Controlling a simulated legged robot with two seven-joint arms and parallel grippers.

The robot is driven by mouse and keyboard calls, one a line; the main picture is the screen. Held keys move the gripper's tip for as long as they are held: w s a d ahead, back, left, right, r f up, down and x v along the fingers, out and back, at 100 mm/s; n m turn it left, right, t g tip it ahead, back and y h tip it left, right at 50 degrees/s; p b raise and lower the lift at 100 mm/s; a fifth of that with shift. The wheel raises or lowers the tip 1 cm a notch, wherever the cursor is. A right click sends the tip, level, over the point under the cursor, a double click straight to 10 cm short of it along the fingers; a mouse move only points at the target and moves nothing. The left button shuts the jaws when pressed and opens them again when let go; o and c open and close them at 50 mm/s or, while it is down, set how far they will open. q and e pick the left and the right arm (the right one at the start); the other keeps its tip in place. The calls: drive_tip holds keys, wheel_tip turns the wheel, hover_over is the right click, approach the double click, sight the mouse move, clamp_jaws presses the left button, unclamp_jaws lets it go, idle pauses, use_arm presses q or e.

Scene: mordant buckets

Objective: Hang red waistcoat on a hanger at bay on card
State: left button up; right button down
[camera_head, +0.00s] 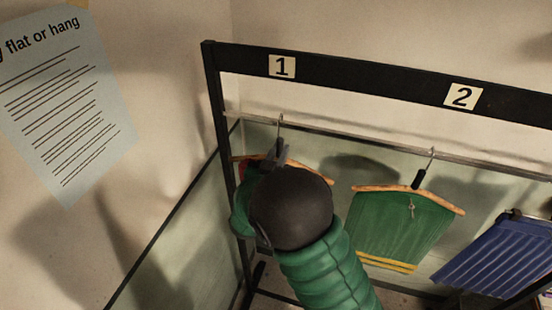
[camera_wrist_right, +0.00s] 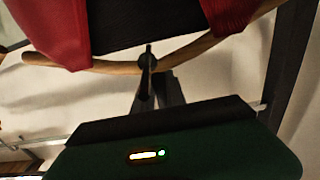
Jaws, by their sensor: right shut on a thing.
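The red waistcoat (camera_wrist_right: 52,35) drapes over a wooden hanger (camera_wrist_right: 100,67) in the right wrist view, red cloth on both sides of the neck. In the head view only a sliver of the waistcoat (camera_head: 243,168) shows; my right arm hides most of it. My right gripper (camera_wrist_right: 148,82) is shut on the hanger's dark neck. It also shows in the head view (camera_head: 278,155), under bay 1. The hanger's hook (camera_head: 280,122) is at the rail (camera_head: 345,145); I cannot tell whether it bears weight. The card (camera_head: 65,100) is on the left wall, its small text unreadable. My left gripper is not in view.
The black rack (camera_head: 370,76) carries number plates 1 (camera_head: 282,67) and 2 (camera_head: 462,97). A green garment (camera_head: 400,230) with yellow stripes hangs below 2. A blue pleated garment (camera_head: 495,255) is farther right. The rail between bays 1 and 2 is free.

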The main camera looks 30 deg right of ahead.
drive_tip(key=shift+x, duration=0.8)
drive_tip(key=shift+w+d+f+b, duration=0.1)
drive_tip(key=shift+w+f+b, duration=0.05)
drive_tip(key=shift+f+b, duration=0.85)
drive_tip(key=c, duration=1.3)
unclamp_jaws()
